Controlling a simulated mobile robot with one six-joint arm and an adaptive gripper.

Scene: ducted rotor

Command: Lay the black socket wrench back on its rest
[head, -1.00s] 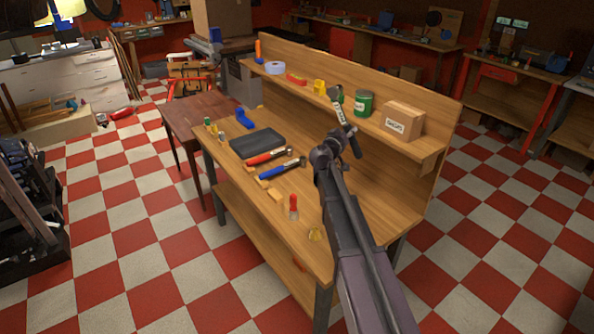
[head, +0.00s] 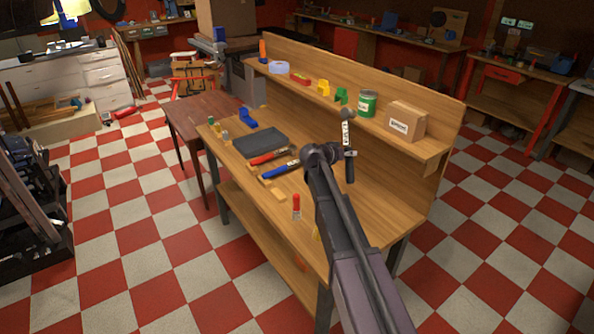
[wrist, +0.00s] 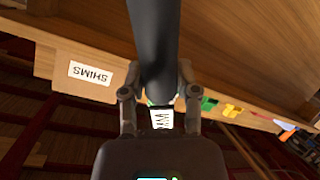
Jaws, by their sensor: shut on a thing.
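The black socket wrench (head: 350,168) is in my gripper (head: 336,154), held above the bench. In the head view it looks roughly upright, with its metal head at the top, a white label on the shaft and the dark handle below. In the wrist view the dark handle (wrist: 152,40) fills the top middle, and my gripper (wrist: 160,98) is closed around it. Small wooden blocks (head: 278,194) lie near the bench's front edge, beside the red-handled and blue-handled tools. I cannot tell whether they are the rest.
The workbench (head: 375,205) has a back shelf with a green can (head: 367,103), a SHIMS box (head: 405,121) and small coloured parts. A dark tray (head: 260,141), red-handled tool (head: 268,157), blue-handled tool (head: 281,170) and red screwdriver (head: 296,203) lie on top. The bench's right part looks clear.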

